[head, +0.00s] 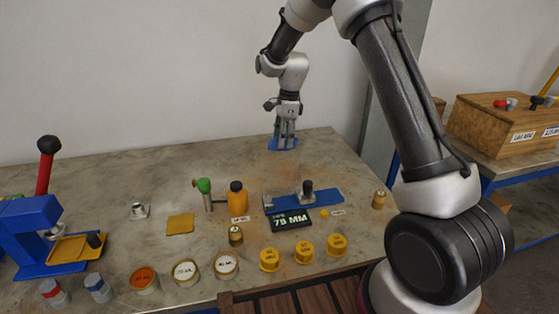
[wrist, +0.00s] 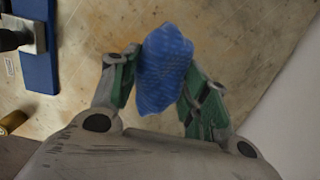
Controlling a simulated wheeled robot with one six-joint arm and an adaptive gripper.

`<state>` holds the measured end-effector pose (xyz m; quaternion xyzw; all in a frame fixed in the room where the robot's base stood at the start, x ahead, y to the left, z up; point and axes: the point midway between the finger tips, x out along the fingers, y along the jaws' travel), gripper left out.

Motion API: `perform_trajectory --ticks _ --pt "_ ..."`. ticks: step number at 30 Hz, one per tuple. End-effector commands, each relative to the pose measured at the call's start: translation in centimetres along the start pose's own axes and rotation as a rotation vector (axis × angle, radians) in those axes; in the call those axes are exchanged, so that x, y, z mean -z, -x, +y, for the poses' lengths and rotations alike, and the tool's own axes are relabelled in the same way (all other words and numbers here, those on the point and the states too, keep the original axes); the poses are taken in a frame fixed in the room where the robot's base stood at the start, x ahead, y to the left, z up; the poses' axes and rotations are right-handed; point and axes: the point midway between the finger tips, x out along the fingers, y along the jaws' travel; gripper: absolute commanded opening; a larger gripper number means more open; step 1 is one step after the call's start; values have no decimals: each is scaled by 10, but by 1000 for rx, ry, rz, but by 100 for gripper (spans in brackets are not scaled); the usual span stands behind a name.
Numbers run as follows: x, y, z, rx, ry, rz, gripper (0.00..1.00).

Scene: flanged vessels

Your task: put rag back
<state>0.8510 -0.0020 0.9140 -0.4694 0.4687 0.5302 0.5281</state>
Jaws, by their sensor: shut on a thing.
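My gripper (head: 285,128) is over the back of the workbench, pointing down, with its green-padded fingers shut on a blue rag (head: 283,144). In the wrist view the rag (wrist: 164,70) is bunched up between the fingertips of my gripper (wrist: 160,82). I cannot tell whether the rag touches the bench top.
A blue fixture plate (head: 325,201) with a dark clamp lies in front of my gripper, behind a "79 MM" display (head: 291,221). The back left bench (head: 120,178) is clear.

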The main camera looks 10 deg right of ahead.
Motion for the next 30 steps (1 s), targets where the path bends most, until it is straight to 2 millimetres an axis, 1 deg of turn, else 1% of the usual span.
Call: perform_trajectory --ticks 1,3,10,15,17,26,27,29,30 --pt "2 -11 0 -2 -1 0 23" --pt "3 -23 0 -2 0 0 23" --pt "6 -45 0 -1 -1 0 23" --pt "9 -69 0 -1 -1 0 23" --pt "9 -72 0 1 0 0 23" --pt "9 -74 0 1 0 0 23" --pt "9 -75 0 1 0 0 49" --pt "9 -74 0 1 0 0 60" --pt "9 -74 0 1 0 0 67"
